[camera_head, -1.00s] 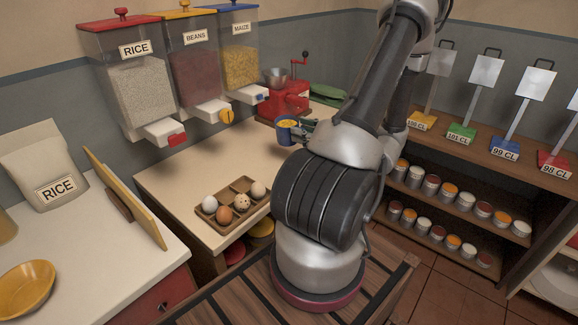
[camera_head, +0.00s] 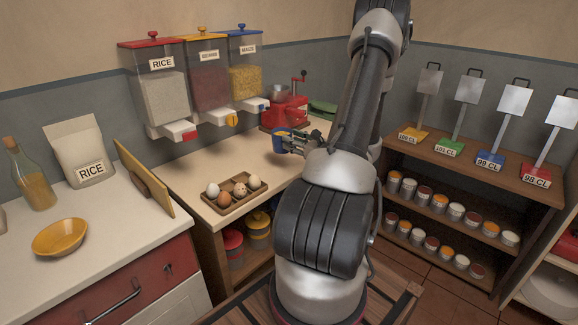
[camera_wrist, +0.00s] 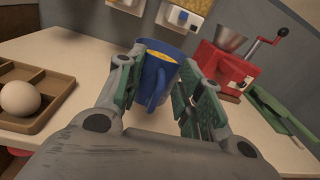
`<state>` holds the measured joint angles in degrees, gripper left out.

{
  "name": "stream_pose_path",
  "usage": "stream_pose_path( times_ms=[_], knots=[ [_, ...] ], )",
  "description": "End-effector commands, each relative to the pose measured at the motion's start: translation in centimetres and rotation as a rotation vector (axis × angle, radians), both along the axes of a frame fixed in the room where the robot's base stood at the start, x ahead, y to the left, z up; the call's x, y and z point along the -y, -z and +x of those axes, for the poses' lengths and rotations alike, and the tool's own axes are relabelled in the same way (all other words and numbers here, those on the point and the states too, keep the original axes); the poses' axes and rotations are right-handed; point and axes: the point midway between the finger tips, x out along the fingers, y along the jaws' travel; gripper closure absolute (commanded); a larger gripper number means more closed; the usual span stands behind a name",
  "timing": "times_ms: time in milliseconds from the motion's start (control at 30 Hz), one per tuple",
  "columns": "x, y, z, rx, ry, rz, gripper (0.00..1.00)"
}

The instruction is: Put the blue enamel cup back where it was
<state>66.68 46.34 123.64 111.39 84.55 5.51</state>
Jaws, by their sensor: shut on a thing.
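I cannot tell whether the cup's base touches the counter.
Rice (camera_head: 158,88), beans (camera_head: 206,75) and maize (camera_head: 245,70) dispensers hang on the wall. A wooden egg tray (camera_head: 236,203) sits at the counter's front. The red grinder (camera_head: 284,115) and a green object (camera_head: 322,108) stand behind the cup. Shelves of tins (camera_head: 440,203) are at right.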

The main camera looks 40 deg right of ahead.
Motion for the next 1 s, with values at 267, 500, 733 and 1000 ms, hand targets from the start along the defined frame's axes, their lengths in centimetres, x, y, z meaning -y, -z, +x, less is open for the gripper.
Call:
stream_pose_path(
  times_ms=[267,500,733,1000],
  knots=[
    [0.0,3.8,0.0,0.001,0.000,0.001,1.00],
    [0.0,6.9,0.0,0.003,0.000,-0.002,1.00],
    [0.0,7.0,0.0,0.003,0.000,-0.003,1.00],
    [0.0,7.2,0.0,0.002,-0.001,-0.002,0.42]
  ],
)
